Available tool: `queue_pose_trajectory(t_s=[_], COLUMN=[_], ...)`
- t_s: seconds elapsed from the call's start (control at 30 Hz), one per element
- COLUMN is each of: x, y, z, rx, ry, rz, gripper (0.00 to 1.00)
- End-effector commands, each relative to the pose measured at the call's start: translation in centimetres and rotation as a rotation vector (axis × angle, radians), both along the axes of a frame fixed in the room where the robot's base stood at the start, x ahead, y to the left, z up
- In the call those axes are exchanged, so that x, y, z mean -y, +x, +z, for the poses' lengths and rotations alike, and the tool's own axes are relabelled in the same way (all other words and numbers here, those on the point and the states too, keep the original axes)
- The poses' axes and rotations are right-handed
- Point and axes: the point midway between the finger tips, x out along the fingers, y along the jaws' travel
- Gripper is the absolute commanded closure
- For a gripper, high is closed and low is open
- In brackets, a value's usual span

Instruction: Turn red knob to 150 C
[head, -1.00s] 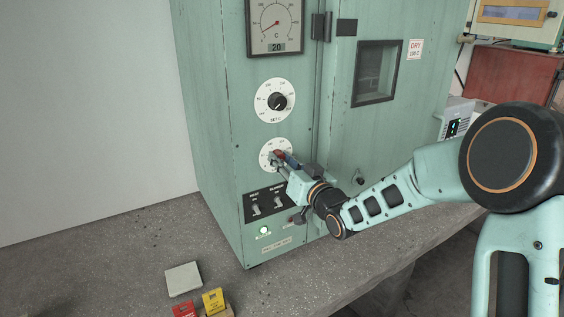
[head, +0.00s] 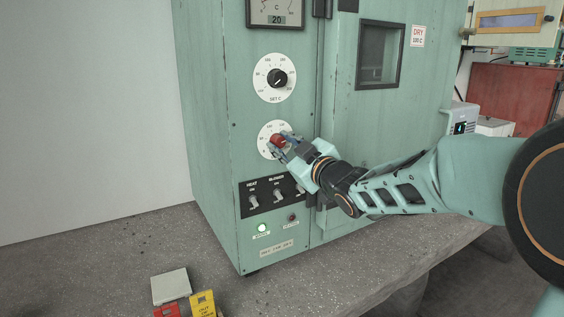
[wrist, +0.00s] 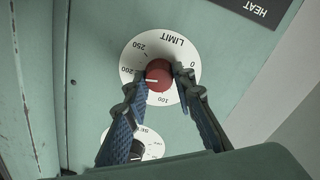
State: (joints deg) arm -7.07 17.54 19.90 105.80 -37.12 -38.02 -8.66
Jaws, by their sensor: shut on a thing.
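The red knob (head: 277,140) sits on the lower white dial (head: 264,151) of the green oven's front panel. In the wrist view the knob (wrist: 159,70) is at the centre of the dial marked LIMIT (wrist: 172,41). Its white mark points left, slightly below the 200 label and close to my left finger, which covers part of the scale. My gripper (wrist: 161,76) has one finger on each side of the knob and is shut on it. In the head view my gripper (head: 282,143) reaches the dial from the right.
The upper SET C dial (head: 269,95) with a black knob is above. Switches on a black plate (head: 268,201) and a lit green lamp (head: 262,228) are below. The display (head: 276,20) reads 20. Small boxes and a pale block (head: 171,286) lie on the bench.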

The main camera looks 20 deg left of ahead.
Motion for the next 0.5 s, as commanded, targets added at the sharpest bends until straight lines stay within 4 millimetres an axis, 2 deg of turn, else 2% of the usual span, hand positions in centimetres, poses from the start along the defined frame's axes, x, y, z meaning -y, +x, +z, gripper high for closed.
queue_pose_trajectory(t_s=[0.03, 0.5], x=[-0.04, -0.02], y=[-0.06, -0.03], z=[-0.59, -0.54], rx=[0.04, 0.374], ry=[-0.029, -0.318], rz=[0.0, 0.0], gripper=[1.0, 1.0])
